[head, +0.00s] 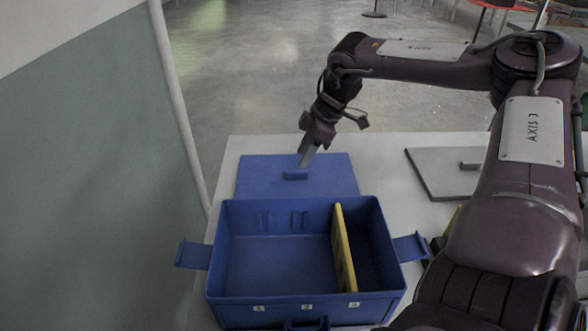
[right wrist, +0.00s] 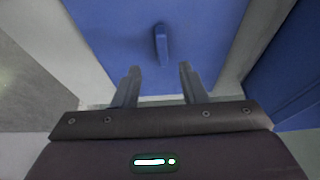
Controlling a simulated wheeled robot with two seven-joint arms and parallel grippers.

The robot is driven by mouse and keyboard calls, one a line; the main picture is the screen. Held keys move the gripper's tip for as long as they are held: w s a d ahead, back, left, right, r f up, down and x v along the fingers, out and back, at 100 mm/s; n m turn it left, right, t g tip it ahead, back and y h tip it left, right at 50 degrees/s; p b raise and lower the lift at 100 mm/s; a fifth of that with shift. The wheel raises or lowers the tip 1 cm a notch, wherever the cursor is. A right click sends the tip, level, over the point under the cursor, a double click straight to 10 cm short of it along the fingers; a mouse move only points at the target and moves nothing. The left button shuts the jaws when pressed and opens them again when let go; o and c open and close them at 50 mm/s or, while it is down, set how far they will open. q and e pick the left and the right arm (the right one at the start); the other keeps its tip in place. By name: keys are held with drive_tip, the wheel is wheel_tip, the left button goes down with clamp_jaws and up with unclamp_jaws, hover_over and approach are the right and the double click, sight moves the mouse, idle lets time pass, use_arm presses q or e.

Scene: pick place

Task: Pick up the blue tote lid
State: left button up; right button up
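The blue tote lid (head: 330,174) lies flat on the white table behind the blue tote, with a small raised handle (head: 295,175) in its middle. The lid (right wrist: 110,45) and its handle (right wrist: 161,45) also show in the right wrist view. My right gripper (head: 305,160) is above the lid, close to the handle. In the right wrist view its two fingers (right wrist: 158,72) are apart with nothing between them, and the handle is just beyond the tips. My left gripper is not in view.
The open blue tote (head: 280,265) stands in front of the lid, with a yellow divider (head: 343,248) inside and side flaps out. A grey lid (head: 440,180) lies on the table (head: 385,150) at the right. A wall (head: 90,150) rises at the left.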

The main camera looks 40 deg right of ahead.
sight(297, 171)
drive_tip(key=x, duration=0.5)
drive_tip(key=shift+s+f, duration=0.2)
drive_tip(key=shift+s, duration=0.05)
drive_tip(key=shift+c, duration=0.2)
clamp_jaws()
